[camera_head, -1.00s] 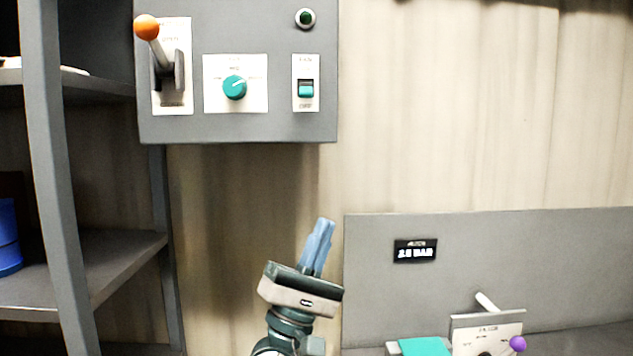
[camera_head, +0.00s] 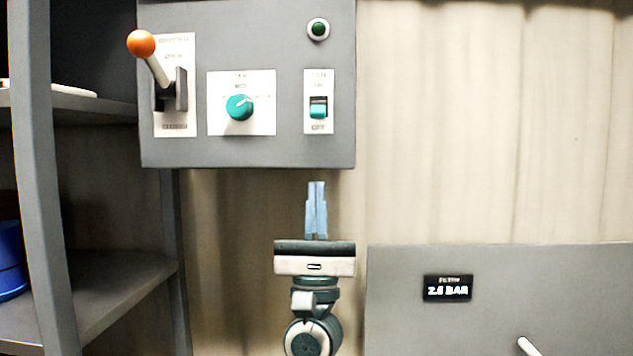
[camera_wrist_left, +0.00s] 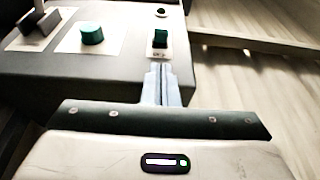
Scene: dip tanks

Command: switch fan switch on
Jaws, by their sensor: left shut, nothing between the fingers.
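The fan switch (camera_head: 318,108) is a teal rocker on a white plate at the right of the grey wall panel (camera_head: 290,150). Its plate has small lettering above and below, with OFF at the bottom. My left gripper (camera_head: 316,184) is shut and empty, fingers pointing up, just below the panel's lower edge and in line under the switch. In the left wrist view the switch (camera_wrist_left: 160,38) shows beyond the closed fingertips (camera_wrist_left: 157,66), with a gap between. My right gripper is not in view.
The panel also carries an orange-knobbed lever (camera_head: 141,44), a teal dial (camera_head: 239,107) and a dark green round lamp or button (camera_head: 318,29). Grey shelving (camera_head: 95,290) stands at left. A lower grey panel has a display (camera_head: 447,289) reading 2.6 BAR.

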